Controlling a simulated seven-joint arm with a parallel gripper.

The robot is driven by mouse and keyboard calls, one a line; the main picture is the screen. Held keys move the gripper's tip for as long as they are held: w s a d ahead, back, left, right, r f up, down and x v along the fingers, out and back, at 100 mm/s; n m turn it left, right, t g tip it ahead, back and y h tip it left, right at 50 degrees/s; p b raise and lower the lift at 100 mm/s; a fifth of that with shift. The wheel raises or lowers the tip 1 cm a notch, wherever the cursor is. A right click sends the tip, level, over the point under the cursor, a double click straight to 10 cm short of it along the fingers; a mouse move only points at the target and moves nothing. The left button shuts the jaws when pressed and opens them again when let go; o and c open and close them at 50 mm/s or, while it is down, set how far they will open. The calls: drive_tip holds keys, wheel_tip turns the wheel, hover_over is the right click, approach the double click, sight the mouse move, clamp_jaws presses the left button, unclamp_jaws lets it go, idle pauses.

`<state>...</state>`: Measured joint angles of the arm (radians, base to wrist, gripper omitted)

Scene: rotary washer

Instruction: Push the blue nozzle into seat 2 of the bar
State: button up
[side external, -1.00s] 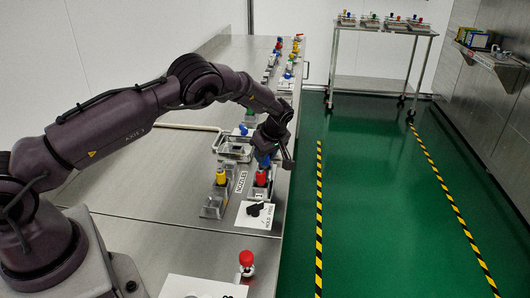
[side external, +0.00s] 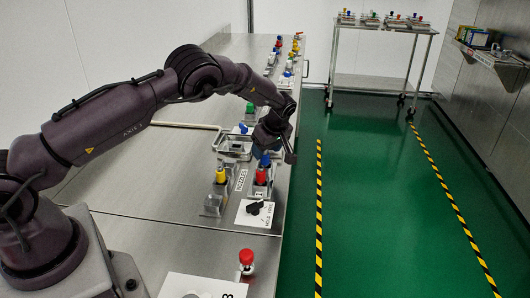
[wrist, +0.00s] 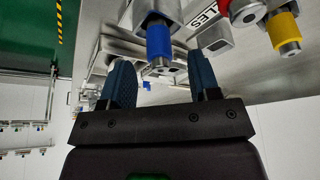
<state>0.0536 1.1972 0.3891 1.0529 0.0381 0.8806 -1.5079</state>
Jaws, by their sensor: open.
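The blue nozzle (wrist: 160,42) stands in a metal block (wrist: 150,12) in the wrist view, its free end toward my gripper. It also shows in the side view (side external: 265,160), just behind the red nozzle (side external: 261,176) and below my gripper (side external: 277,150). In the wrist view, my gripper (wrist: 161,82) is open, with one finger on each side of the blue nozzle's line and a clear gap to both. It holds nothing. I cannot tell how deep the nozzle sits, and the seat numbers are not readable.
A yellow nozzle (side external: 221,174) stands left of the red one, beyond a "NOZZLES" label (side external: 240,180). A plate with a black knob (side external: 254,209) lies in front. A metal tray (side external: 233,147) and more coloured parts sit farther back.

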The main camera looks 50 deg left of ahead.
drive_tip(key=v, duration=1)
drive_tip(key=s+d+r+m+t+h, duration=0.1)
drive_tip(key=s+d+r+m+t, duration=0.1)
drive_tip(key=s+r+m, duration=0.4)
drive_tip(key=s+d+r+m+t+h, duration=0.1)
drive_tip(key=s+d+r+m, duration=0.4)
drive_tip(key=s, duration=1.1)
drive_tip(key=s+d+r+m+t+h, duration=0.2)
drive_tip(key=s+r+m, duration=0.5)
drive_tip(key=s, duration=0.5)
drive_tip(key=shift+d+r+t, duration=0.3)
drive_tip(key=shift+d+r, duration=0.2)
drive_tip(key=shift+d, duration=0.2)
drive_tip(key=shift+s, duration=0.1)
